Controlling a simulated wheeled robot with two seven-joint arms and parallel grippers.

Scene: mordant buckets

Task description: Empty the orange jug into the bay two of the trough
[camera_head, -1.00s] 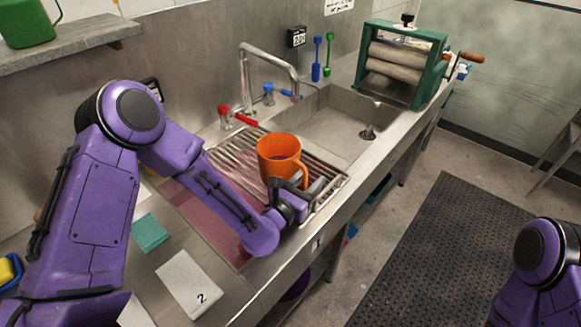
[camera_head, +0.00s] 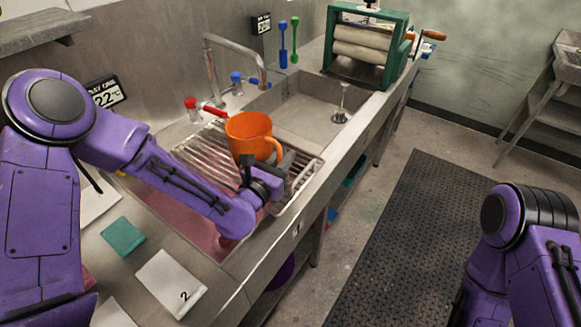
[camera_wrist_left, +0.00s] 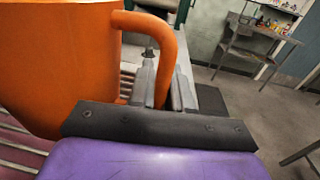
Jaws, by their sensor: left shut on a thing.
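The orange jug (camera_head: 250,137) is upright at the far part of the wire rack (camera_head: 200,155). I cannot tell whether its base touches the rack. My left gripper (camera_head: 270,166) is shut on the jug's handle, on its right side; the handle (camera_wrist_left: 168,55) and the grey fingers also show in the left wrist view. The jug's contents are hidden. The trough has a near bay with pink liquid (camera_head: 185,212), marked 1 on its front edge, and a far bay (camera_head: 297,107) with an upright drain fitting (camera_head: 341,104), which looks empty. My right gripper is out of view.
A tap spout (camera_head: 240,46) arches over the trough, with red (camera_head: 192,106) and blue (camera_head: 237,80) taps at the back. A green roller wringer (camera_head: 370,45) stands beyond the far bay. A card marked 2 (camera_head: 170,282) and a teal cloth (camera_head: 123,236) lie on the near counter.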

